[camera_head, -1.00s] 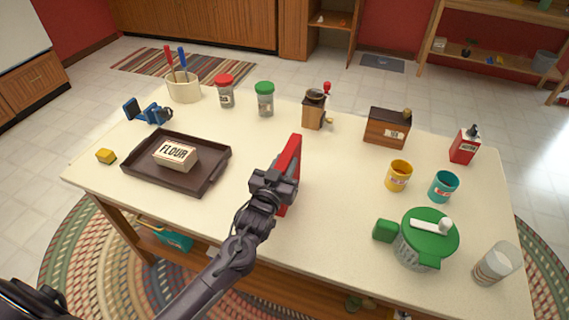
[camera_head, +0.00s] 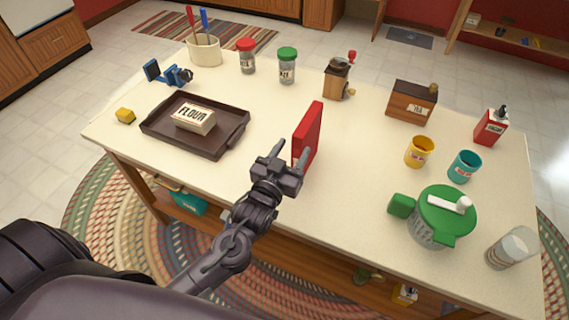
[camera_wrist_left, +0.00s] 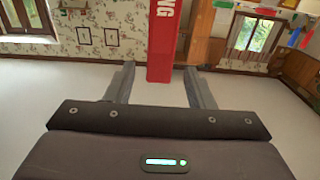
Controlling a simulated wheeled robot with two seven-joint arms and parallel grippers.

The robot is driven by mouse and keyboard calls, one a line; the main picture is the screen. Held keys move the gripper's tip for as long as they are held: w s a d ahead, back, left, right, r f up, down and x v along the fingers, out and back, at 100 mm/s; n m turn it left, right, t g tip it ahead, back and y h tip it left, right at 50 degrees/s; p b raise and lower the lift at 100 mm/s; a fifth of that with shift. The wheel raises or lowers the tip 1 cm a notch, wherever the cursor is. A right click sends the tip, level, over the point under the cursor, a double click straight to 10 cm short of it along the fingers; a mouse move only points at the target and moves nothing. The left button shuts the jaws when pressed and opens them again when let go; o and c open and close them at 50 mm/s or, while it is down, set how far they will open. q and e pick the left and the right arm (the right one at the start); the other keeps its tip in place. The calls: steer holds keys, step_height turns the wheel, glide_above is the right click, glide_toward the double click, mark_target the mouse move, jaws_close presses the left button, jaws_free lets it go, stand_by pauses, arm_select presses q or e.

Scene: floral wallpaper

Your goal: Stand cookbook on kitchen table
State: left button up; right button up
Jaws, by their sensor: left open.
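The red cookbook (camera_head: 308,136) stands upright on the kitchen table (camera_head: 240,182), near the middle of its front part. In the left wrist view its red spine with white letters (camera_wrist_left: 164,40) shows just beyond the fingers. My left gripper (camera_head: 290,158) is open, in front of the book's near edge and close to it. In the left wrist view the two fingers (camera_wrist_left: 160,85) are spread to either side below the spine, with nothing gripped between them. My right gripper is not in view.
Left of the book is a dark tray (camera_head: 228,138) with a flour box (camera_head: 194,117). To the right are a yellow cup (camera_head: 419,152), a teal cup (camera_head: 464,167), a green-lidded pot (camera_head: 436,222) and a glass (camera_head: 511,248). A wooden grinder (camera_head: 337,82) stands behind. Tabletop around the book is clear.

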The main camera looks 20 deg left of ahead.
arm_select(q)
steer(key=shift+s, duration=2.15)
steer(key=s+a+f+m+g, duration=0.1)
steer(key=s+f+g, duration=0.2)
steer(key=s+g, duration=0.45)
steer(key=s+f+m+g, duration=0.1)
steer(key=s+f+g, duration=0.2)
steer(key=s+g, duration=0.45)
step_height(320, 180, down, 30)
steer(key=s, duration=0.3)
steer(key=s+a+f+g, duration=0.1)
steer(key=s+a+f, duration=0.1)
steer(key=s+f, duration=0.7)
steer(key=s+a+f+g, duration=0.1)
steer(key=s+f, duration=0.8)
steer(key=s, duration=0.1)
steer(key=shift+a+y, duration=0.3)
steer(key=shift+a, duration=0.05)
